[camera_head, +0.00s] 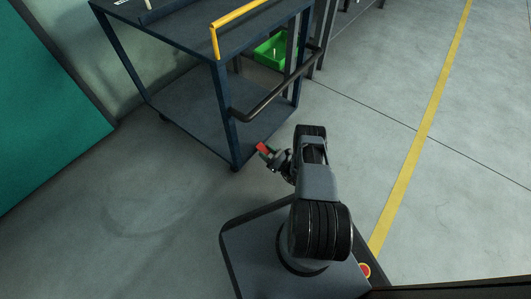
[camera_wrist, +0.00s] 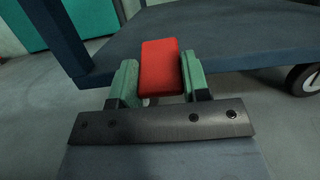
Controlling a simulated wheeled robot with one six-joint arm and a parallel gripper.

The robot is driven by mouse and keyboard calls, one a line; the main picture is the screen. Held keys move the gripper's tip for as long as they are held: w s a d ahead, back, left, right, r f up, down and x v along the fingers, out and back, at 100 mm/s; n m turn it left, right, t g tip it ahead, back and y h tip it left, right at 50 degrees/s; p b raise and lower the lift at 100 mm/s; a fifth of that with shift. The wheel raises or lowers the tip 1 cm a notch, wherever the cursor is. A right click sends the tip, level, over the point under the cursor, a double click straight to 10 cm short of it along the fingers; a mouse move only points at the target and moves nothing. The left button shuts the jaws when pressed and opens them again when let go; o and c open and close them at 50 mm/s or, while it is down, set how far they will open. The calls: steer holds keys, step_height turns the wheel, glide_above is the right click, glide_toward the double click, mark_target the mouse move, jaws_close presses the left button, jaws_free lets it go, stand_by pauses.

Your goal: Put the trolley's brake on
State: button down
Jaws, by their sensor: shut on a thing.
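The trolley (camera_head: 193,100) is dark blue with two shelves and stands ahead of my arm; its lower shelf (camera_wrist: 225,35) fills the upper part of the wrist view. A red brake pedal (camera_wrist: 161,68) sits between the two green fingers of my gripper (camera_wrist: 158,82), which is shut on it. In the head view the red pedal (camera_head: 263,148) shows at the tip of my gripper (camera_head: 267,153), near the trolley's near lower corner. The pedal's mount and the wheel by it are hidden.
A black push handle (camera_head: 275,95) juts from the trolley's near end, above my gripper. A yellow bar (camera_head: 238,14) is on its top. A green bin (camera_head: 270,51) stands behind. A trolley wheel (camera_wrist: 303,79) shows at right. Open floor with a yellow line (camera_head: 418,140) lies right.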

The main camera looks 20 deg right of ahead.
steer(key=shift+s+a, duration=0.1)
steer(key=shift+a, duration=0.1)
steer(key=c, duration=0.6)
jaws_free()
steer(key=shift+d, duration=0.1)
